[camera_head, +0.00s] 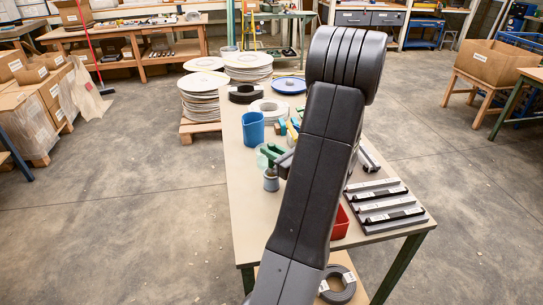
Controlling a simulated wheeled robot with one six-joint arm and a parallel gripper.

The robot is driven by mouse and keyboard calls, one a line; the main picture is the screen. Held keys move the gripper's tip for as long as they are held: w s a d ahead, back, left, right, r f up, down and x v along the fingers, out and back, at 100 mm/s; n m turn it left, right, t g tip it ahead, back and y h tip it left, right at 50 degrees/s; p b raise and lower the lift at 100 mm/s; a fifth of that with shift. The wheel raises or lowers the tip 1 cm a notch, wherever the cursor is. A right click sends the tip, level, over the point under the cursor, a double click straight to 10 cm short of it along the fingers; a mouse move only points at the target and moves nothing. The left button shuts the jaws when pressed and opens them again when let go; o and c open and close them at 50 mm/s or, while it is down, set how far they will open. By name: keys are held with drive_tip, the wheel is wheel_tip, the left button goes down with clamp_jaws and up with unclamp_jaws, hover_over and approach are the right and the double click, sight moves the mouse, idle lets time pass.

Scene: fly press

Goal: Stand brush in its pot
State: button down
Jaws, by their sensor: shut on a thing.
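My dark grey arm rises through the middle of the view and covers much of the table. My gripper is hidden behind it, so what its jaws hold does not show. A small grey pot (271,181) stands upright near the table's left edge, just left of my arm. A green piece (272,153) shows above it, partly behind my arm; I cannot tell whether it belongs to the brush. I cannot make out the brush for certain. A larger blue pot (253,129) stands farther back on the table.
Bare tabletop shows at front left. Open floor lies to the left.

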drive_tip(key=shift+f, duration=0.7)
drive_tip(key=shift+f, duration=0.15)
drive_tip(key=c, duration=1.3)
unclamp_jaws()
drive_tip(key=shift+s+d, duration=0.1)
drive_tip(key=shift+d, duration=0.05)
drive_tip(key=b+v, duration=0.1)
drive_tip(key=v, duration=1)
drive_tip(key=shift+s+d, duration=0.2)
drive_tip(key=shift+s, duration=0.05)
